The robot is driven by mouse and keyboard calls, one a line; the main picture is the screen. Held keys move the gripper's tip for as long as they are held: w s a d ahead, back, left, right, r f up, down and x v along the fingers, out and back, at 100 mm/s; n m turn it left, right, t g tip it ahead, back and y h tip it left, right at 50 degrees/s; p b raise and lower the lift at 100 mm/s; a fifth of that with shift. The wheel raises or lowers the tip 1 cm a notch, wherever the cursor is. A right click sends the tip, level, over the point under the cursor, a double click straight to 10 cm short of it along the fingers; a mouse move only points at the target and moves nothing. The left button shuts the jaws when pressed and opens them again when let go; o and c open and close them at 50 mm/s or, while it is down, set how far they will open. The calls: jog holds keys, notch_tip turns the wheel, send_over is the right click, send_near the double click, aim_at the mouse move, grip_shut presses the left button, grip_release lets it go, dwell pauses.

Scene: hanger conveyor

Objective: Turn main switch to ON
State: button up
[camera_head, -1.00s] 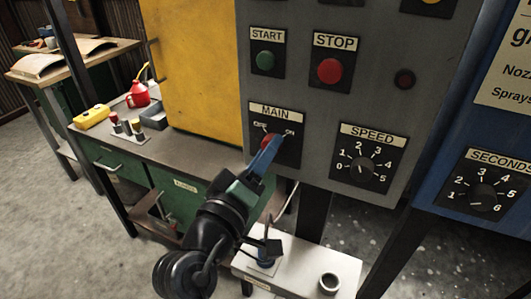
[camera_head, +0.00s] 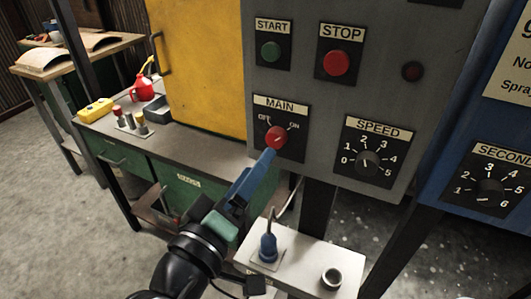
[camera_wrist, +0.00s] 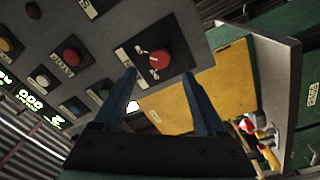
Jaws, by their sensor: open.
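The main switch is a red round knob (camera_head: 277,137) on a black plate under the MAIN label, with OFF at its upper left and ON at its upper right. It also shows in the wrist view (camera_wrist: 159,59). I cannot tell for certain which mark the knob points to. My gripper (camera_head: 268,156) is just below and in front of the knob in the head view. In the wrist view its two blue fingers (camera_wrist: 159,75) are apart, empty, one on each side of the knob in the picture. The fingertips appear short of the knob.
A yellow door (camera_head: 195,70) stands left. A white shelf (camera_head: 310,255) with a blue plug (camera_head: 267,246) lies below.

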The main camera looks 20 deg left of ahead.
jog(key=s, duration=0.6)
jog(key=shift+s+f+b, duration=0.2)
jog(key=shift+s+b, duration=0.1)
jog(key=shift+b, duration=0.05)
jog(key=shift+a, duration=0.1)
